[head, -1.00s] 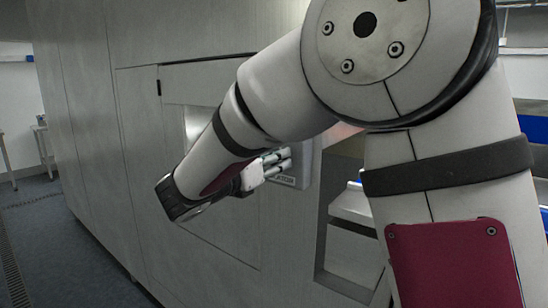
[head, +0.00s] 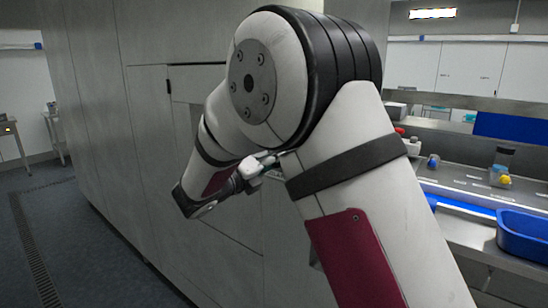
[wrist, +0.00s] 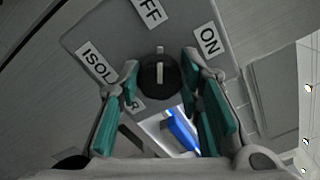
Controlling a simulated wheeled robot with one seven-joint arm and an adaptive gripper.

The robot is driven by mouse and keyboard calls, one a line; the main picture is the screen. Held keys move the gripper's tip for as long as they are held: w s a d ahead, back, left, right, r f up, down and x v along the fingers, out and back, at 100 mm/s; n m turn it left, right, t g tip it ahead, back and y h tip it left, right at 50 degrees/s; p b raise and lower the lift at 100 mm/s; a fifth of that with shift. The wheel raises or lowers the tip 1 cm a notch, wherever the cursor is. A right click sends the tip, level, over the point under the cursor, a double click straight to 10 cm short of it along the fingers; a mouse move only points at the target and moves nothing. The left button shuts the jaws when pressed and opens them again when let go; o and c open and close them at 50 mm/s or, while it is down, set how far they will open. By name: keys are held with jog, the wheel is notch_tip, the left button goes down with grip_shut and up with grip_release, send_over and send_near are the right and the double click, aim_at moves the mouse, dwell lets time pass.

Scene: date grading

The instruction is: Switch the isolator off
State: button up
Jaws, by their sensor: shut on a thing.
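In the wrist view, the isolator (wrist: 105,30) is a grey box with a round black rotary knob (wrist: 160,92). A white mark on the knob points up in the picture, roughly at the OFF label (wrist: 150,10). The ON label (wrist: 208,40) is to the right, and the ISOLATOR label (wrist: 97,64) is at left, partly covered by a finger. My gripper (wrist: 160,70) is shut on the knob, one teal-padded finger on each side. In the head view, my gripper (head: 262,165) is small beside the grey panel, and my arm hides the isolator.
A tall grey cabinet wall (head: 100,120) fills the left of the head view. At right is a bench (head: 465,230) with a blue tub (head: 522,235) and small items. The floor (head: 70,240) at left is clear.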

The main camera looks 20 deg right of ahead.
jog(key=shift+n+p, duration=0.4)
jog(key=shift+n, duration=0.8)
jog(key=o, duration=1.2)
jog(key=shift+c, duration=0.2)
jog(key=shift+a, duration=0.1)
jog(key=v, duration=1.2)
